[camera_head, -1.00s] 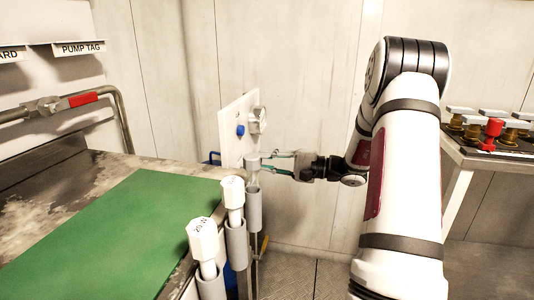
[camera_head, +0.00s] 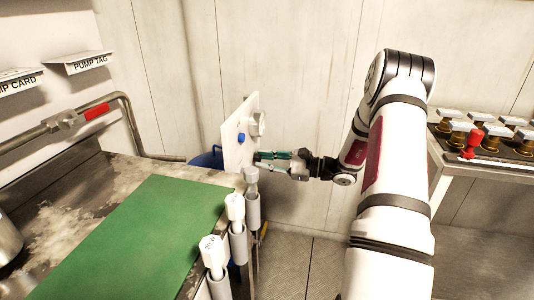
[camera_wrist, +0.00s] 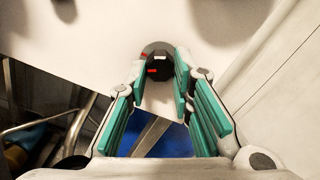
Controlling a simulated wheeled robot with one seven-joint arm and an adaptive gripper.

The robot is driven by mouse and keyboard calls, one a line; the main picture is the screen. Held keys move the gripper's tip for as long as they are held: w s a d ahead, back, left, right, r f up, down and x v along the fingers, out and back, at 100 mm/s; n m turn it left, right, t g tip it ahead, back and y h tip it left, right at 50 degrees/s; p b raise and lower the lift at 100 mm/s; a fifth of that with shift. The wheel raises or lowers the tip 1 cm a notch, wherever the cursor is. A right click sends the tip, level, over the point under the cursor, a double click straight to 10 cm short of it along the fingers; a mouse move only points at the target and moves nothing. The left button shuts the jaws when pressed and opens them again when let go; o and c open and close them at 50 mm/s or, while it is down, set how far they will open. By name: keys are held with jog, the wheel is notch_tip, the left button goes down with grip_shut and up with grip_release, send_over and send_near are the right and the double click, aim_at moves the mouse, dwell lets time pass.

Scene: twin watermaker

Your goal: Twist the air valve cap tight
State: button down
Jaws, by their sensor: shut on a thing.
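The air valve cap appears in the wrist view as a small dark knob (camera_wrist: 159,68) with red marks, on a round grey base against a white panel. My gripper (camera_wrist: 161,74) has its green-padded fingers on both sides of this knob and is shut on it. In the head view my gripper (camera_head: 262,156) reaches from the right to the lower part of the upright white panel (camera_head: 238,124). The knob itself is hidden there. A blue knob (camera_head: 241,138) and a grey round fitting (camera_head: 258,124) sit higher on the panel.
Several white-capped tools (camera_head: 235,208) stand in grey tube holders along the bench edge, close below my gripper. A green mat (camera_head: 150,235) covers the bench at left. A right-hand bench holds brass fittings and a red one (camera_head: 472,145). Floor between is clear.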

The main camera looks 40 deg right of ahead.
jog(key=m+p, duration=0.3)
jog(key=m, duration=0.2)
jog(key=shift+s+f, duration=0.1)
jog(key=shift+m, duration=0.3)
dwell(0.4)
jog(key=c, duration=1.4)
grip_release()
jog(key=v, duration=1.2)
